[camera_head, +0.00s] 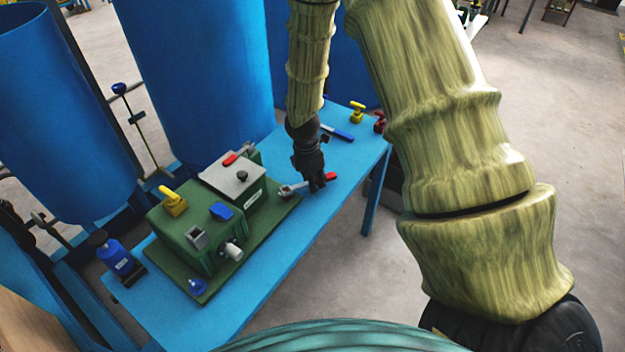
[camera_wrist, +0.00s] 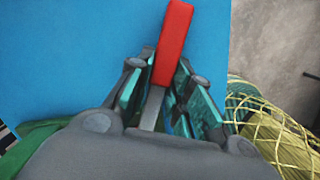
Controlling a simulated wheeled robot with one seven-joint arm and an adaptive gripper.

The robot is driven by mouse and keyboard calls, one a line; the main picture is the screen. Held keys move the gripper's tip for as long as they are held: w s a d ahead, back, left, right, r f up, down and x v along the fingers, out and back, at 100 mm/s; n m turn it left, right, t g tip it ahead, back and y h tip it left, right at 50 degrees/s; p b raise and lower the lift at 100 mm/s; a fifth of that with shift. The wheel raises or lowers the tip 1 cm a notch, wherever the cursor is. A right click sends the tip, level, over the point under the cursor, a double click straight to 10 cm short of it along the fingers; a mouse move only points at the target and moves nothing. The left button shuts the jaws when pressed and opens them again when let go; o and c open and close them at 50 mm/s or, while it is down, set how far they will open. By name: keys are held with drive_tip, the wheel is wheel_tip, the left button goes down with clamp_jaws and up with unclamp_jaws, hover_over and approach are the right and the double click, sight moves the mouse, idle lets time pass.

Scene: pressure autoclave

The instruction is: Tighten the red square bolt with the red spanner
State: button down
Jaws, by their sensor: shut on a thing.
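My gripper (camera_head: 316,184) is low over the blue table, just right of the green machine, in the head view. It is shut on the red spanner, whose red handle (camera_head: 331,177) sticks out to the right and whose metal end (camera_head: 289,190) points left toward the machine. In the wrist view the red handle (camera_wrist: 173,45) and grey shank (camera_wrist: 153,110) run between the fingers of my gripper (camera_wrist: 165,85). A small red piece (camera_head: 230,159) lies on the machine's grey top plate; I cannot tell whether it is the square bolt.
The green machine (camera_head: 185,243) carries yellow, blue and white fittings. A blue-handled tool (camera_head: 338,133), a yellow item (camera_head: 357,112) and a red item (camera_head: 379,122) are at the table's far end. Large blue tanks (camera_head: 195,70) stand behind. The blue table (camera_head: 290,235) is bare along its front.

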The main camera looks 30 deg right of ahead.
drive_tip(key=shift+s+a+f+m+g+b, duration=0.1)
drive_tip(key=shift+s+a+m+g+b, duration=0.1)
drive_tip(key=shift+s+m+b, duration=0.8)
drive_tip(key=shift+s+a+m+g+b, duration=0.1)
drive_tip(key=shift+s+a+m+b, duration=0.1)
drive_tip(key=shift+s+m+b, duration=0.75)
drive_tip(key=shift+a+r+m, duration=0.1)
drive_tip(key=shift+r+m, duration=0.1)
drive_tip(key=shift+m, duration=0.15)
drive_tip(key=shift+s+a+m+g+p, duration=0.15)
drive_tip(key=shift+s+a+m+p, duration=0.35)
drive_tip(key=shift+m+p, duration=0.35)
drive_tip(key=shift+s+a+m+g+p, duration=0.15)
drive_tip(key=shift+s+a+m+p, duration=0.15)
drive_tip(key=shift+s+m+p, duration=0.5)
drive_tip(key=shift+s+a+m+y+p, duration=0.2)
drive_tip(key=shift+a+m+p, duration=0.25)
drive_tip(key=shift+m, duration=0.3)
drive_tip(key=shift+s+a+m+y+p, duration=0.2)
drive_tip(key=shift+a+m+p, duration=0.2)
drive_tip(key=shift+m, duration=0.3)
drive_tip(key=shift+s+a+m+p, duration=0.25)
drive_tip(key=shift+a+m+p, duration=0.25)
drive_tip(key=shift+m, duration=0.25)
drive_tip(key=shift+s+a+m+p, duration=0.25)
drive_tip(key=shift+a+m+p, duration=0.25)
drive_tip(key=shift+m, duration=0.25)
drive_tip(key=shift+f+g, duration=0.1)
drive_tip(key=shift+g, duration=0.2)
